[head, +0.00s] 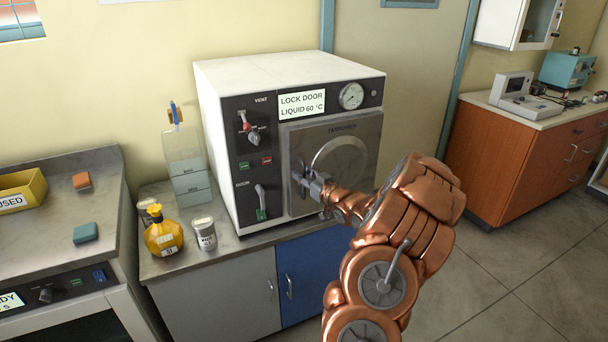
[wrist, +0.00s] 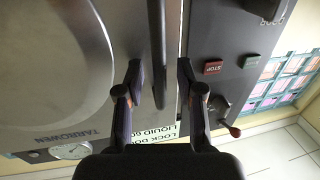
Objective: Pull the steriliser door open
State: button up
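The steriliser (head: 275,72) is a white box with a dark front panel, on the bench. Its grey metal door (head: 350,135) looks shut and has a round embossed ring; it fills the left of the wrist view (wrist: 50,60). The dark door handle bar (wrist: 157,50) runs along the door edge nearest the control panel. My gripper (head: 308,183) is at that left edge of the door. In the wrist view my gripper (wrist: 159,72) is open, with one finger on each side of the bar. Gaps show between fingers and bar. In the head view my gripper hides the handle.
The control panel (head: 248,165) left of the door has a vent lever (head: 246,125) and a door lever (head: 261,198). A yellow bottle (head: 163,235), a grey-white jar (head: 204,236) and a clear container (head: 186,165) stand left of the steriliser. Floor (head: 480,270) is free at right.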

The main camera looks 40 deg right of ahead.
jog(key=shift+c, duration=0.3)
grip_shut()
dwell(0.3)
